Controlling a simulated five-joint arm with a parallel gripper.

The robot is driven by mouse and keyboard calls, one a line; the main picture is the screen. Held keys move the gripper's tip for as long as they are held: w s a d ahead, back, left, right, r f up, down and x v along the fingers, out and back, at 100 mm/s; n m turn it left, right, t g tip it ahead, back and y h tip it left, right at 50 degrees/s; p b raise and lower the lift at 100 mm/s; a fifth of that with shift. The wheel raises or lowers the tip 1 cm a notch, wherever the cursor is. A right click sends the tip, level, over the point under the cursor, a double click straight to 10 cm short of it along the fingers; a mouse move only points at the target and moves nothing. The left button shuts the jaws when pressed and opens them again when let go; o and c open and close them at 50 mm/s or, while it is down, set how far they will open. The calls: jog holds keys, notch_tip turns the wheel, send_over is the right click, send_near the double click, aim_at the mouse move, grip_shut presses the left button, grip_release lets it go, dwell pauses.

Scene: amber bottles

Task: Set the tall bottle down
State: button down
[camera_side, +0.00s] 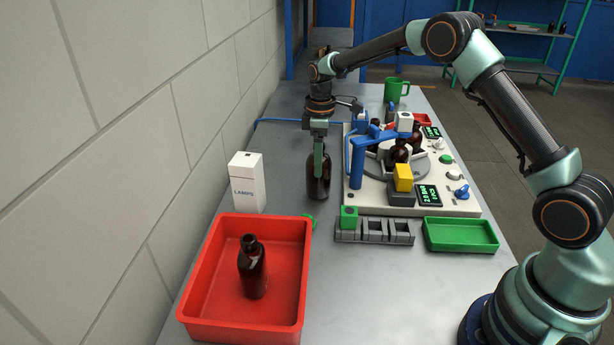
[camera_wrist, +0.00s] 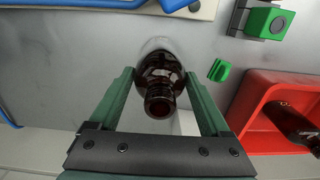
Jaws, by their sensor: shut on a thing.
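A dark amber bottle (camera_side: 319,186) is upright in my gripper (camera_side: 318,160), over the grey table between the white carton and the turntable station. My gripper is shut on it, with one green finger on each side. In the wrist view, the bottle (camera_wrist: 160,75) shows its open neck toward the camera between the two fingertips (camera_wrist: 158,80). Its base is at or just above the table; I cannot tell if it touches. A second amber bottle (camera_side: 252,268) stands in the red bin (camera_side: 300,258); it also shows in the wrist view (camera_wrist: 290,122).
A white carton (camera_side: 246,182) marked LAMPS stands left of the held bottle. A station with a turntable (camera_side: 378,178) and blue arm is close on the right. A grey rack (camera_side: 374,238) and a small green piece (camera_wrist: 219,70) lie nearer the camera. A green tray (camera_side: 460,246) is at right.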

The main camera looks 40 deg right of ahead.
grip_release()
jog(key=shift+f, duration=0.15)
notch_tip(320, 180, up, 12)
jog(key=shift+r, duration=0.25)
jog(key=s+a+r+m+t, duration=0.2)
jog(key=s+r+m+t, duration=0.15)
jog(key=s+r, duration=0.7)
jog(key=s+f+m+t, duration=0.1)
jog(key=s+f+m, duration=0.1)
jog(key=s, duration=0.5)
jog(key=s+a+f+m+t, duration=0.1)
jog(key=s+f+m, duration=0.2)
jog(key=s, duration=0.4)
jog(key=shift+a+f, duration=0.25)
jog(key=shift+f, duration=0.2)
